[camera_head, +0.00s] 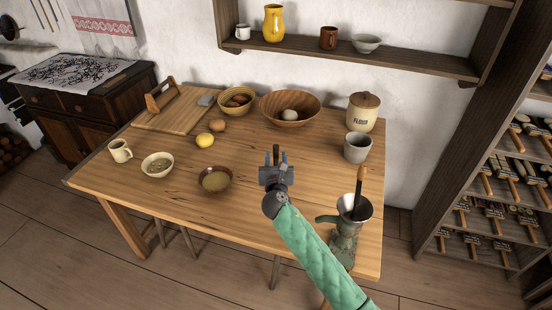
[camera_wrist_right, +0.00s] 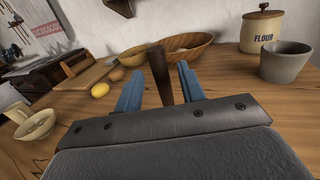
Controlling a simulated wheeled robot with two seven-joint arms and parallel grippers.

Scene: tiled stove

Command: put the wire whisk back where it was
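My right gripper (camera_head: 276,157) is over the middle right of the table, with its blue fingers pointing toward the back. A dark brown handle (camera_wrist_right: 159,72), likely the whisk's, stands nearly upright between the fingers in the right wrist view. Gaps show on both sides of it, so the fingers look open around the handle. The handle also shows as a dark strip between the fingers in the head view. No wires are visible; the lower part is hidden behind the gripper. My left gripper is out of view.
A brown bowl (camera_head: 214,180) is left of the gripper. A green grinder (camera_head: 345,245) with a wooden-handled tool (camera_head: 361,182) stands at right. A grey cup (camera_head: 357,148), flour jar (camera_head: 363,112) and large wooden bowl (camera_head: 307,117) are behind. The table front between bowl and grinder is clear.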

